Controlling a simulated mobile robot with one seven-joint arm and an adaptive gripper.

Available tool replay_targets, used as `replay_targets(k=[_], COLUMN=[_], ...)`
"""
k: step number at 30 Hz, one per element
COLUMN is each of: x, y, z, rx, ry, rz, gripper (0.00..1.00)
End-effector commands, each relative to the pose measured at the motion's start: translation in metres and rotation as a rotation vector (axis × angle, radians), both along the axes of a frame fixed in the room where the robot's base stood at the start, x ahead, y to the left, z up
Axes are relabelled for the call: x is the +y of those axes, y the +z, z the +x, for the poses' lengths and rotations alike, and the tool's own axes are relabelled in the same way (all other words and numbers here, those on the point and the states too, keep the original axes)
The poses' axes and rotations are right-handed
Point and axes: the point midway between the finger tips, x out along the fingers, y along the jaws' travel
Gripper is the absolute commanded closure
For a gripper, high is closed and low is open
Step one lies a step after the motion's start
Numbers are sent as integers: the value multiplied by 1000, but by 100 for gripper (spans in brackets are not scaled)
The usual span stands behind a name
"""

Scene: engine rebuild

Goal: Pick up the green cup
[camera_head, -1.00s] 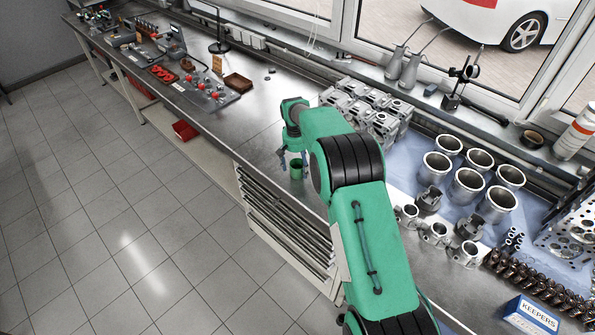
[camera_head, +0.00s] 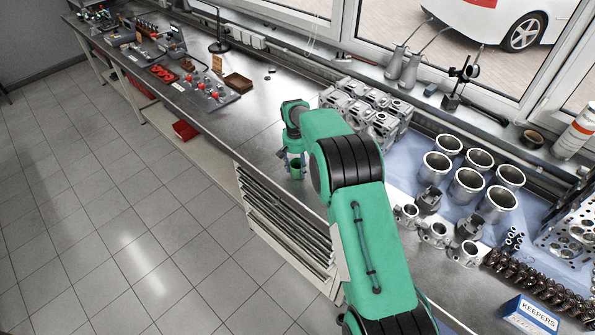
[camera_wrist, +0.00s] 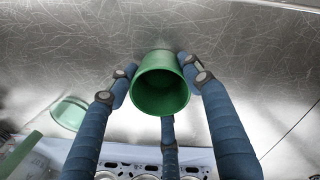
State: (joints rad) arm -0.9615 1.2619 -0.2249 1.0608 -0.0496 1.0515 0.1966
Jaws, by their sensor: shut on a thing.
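The green cup (camera_wrist: 160,84) shows in the wrist view with its open mouth toward the camera, between blue-grey fingers. In the head view the cup (camera_head: 297,169) is small, near the front edge of the metal workbench. My gripper (camera_wrist: 158,75) is shut on the cup, with fingertips against its left and right sides and a third finger below it in the picture. In the head view my gripper (camera_head: 292,161) is partly hidden by the cup and arm. I cannot tell whether the cup touches the bench.
Grey engine castings (camera_head: 362,107) stand on the bench beyond my arm. Cylinder liners (camera_head: 467,184) and other parts fill the right side. A tray with red-knobbed parts (camera_head: 212,92) lies farther left. The bench (camera_head: 252,124) between tray and gripper is mostly clear.

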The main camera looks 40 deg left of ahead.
Motion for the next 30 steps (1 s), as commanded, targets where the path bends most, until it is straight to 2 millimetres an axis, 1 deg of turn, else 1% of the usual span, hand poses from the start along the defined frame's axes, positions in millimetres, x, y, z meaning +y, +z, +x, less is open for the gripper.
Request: replay_targets(k=[17, 23, 30], x=[0, 0, 1], y=[2, 7, 18], z=[0, 0, 0], rx=[0, -1, -1], ry=[0, 0, 0], rz=[0, 1, 1], gripper=[79, 79, 79])
